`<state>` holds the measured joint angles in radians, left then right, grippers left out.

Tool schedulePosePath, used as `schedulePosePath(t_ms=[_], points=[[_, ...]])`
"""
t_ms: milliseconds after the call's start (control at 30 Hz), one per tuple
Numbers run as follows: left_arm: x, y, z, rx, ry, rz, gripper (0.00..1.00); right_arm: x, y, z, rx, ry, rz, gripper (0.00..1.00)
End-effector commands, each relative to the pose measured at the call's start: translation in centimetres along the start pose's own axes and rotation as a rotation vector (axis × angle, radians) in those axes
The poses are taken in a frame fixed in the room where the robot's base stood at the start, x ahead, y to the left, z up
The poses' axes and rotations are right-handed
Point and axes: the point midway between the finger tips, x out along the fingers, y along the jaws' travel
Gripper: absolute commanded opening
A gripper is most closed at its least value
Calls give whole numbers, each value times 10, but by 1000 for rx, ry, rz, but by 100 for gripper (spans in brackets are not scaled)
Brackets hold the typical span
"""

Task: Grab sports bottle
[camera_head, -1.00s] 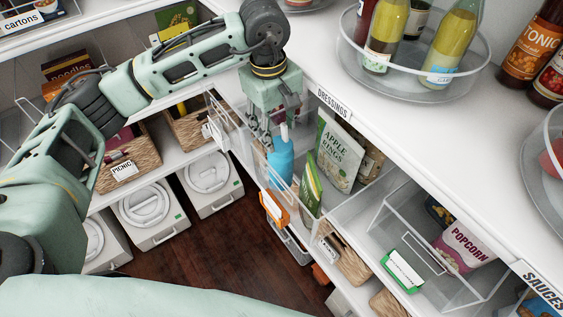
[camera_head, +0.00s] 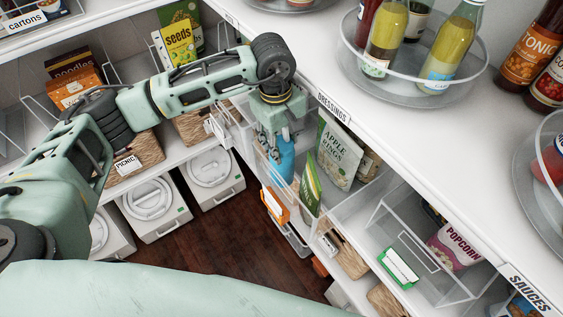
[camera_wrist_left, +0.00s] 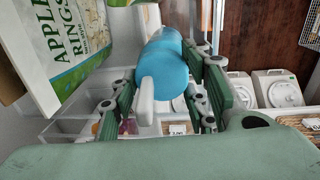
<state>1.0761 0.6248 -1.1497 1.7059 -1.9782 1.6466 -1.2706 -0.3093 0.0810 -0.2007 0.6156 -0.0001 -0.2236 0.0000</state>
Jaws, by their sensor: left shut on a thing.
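The blue sports bottle (camera_head: 281,160) stands in a clear bin on the shelf below the dressings counter. In the left wrist view the bottle (camera_wrist_left: 166,66) shows its blue body and pale spout between the fingers. My left gripper (camera_head: 280,138) comes down from above and is shut on the bottle's upper part; its fingers (camera_wrist_left: 160,100) lie on both sides of it in the wrist view. The gripper hides the bottle's top in the head view. My right gripper is not in view.
An Apple Rings bag (camera_head: 338,150) and a green packet (camera_head: 310,186) stand close to the bottle on its right. Clear bin walls (camera_head: 262,165) surround it. A popcorn bag (camera_head: 455,246) lies farther right. Glass bottles (camera_head: 387,38) stand on the turntable above.

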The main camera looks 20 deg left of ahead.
Motion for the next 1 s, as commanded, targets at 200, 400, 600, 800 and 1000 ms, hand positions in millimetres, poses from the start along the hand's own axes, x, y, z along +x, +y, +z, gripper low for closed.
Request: schedulePosePath(t_ms=[200, 400, 600, 800, 1000], points=[[0, 0, 0, 0, -1, 2, 0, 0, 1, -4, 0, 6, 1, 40], [-1, 1, 0, 0, 0, 4, 0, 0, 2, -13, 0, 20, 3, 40], [-1, 1, 0, 0, 0, 4, 0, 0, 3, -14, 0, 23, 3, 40], [-11, 3, 0, 0, 0, 6, 0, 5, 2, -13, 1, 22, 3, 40], [-43, 6, -1, 0, 2, 9, 0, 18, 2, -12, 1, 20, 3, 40]])
